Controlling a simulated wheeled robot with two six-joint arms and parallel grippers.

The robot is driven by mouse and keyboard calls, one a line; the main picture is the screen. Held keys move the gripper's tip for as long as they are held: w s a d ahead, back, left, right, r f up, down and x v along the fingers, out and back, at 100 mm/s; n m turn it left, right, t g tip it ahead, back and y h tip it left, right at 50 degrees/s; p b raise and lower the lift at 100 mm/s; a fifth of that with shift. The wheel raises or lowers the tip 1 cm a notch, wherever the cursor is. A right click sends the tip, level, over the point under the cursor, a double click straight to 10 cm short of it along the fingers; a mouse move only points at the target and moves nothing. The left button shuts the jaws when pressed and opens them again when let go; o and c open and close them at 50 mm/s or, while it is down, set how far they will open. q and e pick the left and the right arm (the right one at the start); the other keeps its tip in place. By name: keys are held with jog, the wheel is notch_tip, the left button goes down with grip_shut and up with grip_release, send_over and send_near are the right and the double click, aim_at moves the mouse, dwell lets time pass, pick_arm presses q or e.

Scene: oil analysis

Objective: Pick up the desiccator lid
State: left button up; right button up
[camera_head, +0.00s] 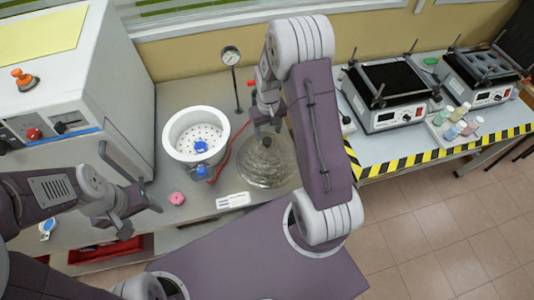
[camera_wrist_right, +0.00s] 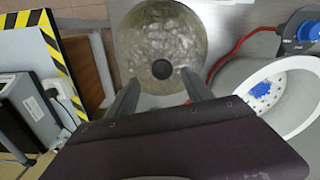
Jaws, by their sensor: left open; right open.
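The desiccator lid (camera_head: 264,170) is a round, clear glass dome lying on the grey bench, right of the white desiccator bowl (camera_head: 172,153). In the right wrist view the lid (camera_wrist_right: 158,27) shows from above, with a dark round knob (camera_wrist_right: 162,69) on it. My right gripper (camera_head: 267,128) is above the lid, open and empty. In its wrist view its two fingers (camera_wrist_right: 160,82) stand on either side of the knob, without visible contact. My left gripper (camera_head: 140,216) is open and empty at the left, over the bench front, away from the lid.
A red hose (camera_head: 228,147) runs between the bowl and lid. A pressure gauge (camera_head: 231,56) stands behind. A pink object (camera_head: 176,198) and a white label (camera_head: 233,201) lie in front. A large white machine (camera_head: 60,90) fills the left; a black-topped device (camera_head: 388,95) is right.

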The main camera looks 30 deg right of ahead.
aim_at(267, 140)
jog(key=shift+f, duration=0.15)
jog(key=f, duration=0.1)
jog(key=f+p, duration=0.1)
jog(key=f, duration=0.2)
jog(key=shift+s+a+p, duration=0.25)
jog(key=shift+a+p, duration=0.05)
jog(key=shift+a, duration=0.05)
jog(key=shift+f, duration=0.35)
jog(key=shift+w+d+f, duration=0.1)
jog(key=shift+f, duration=0.05)
jog(key=c, duration=1.2)
grip_shut()
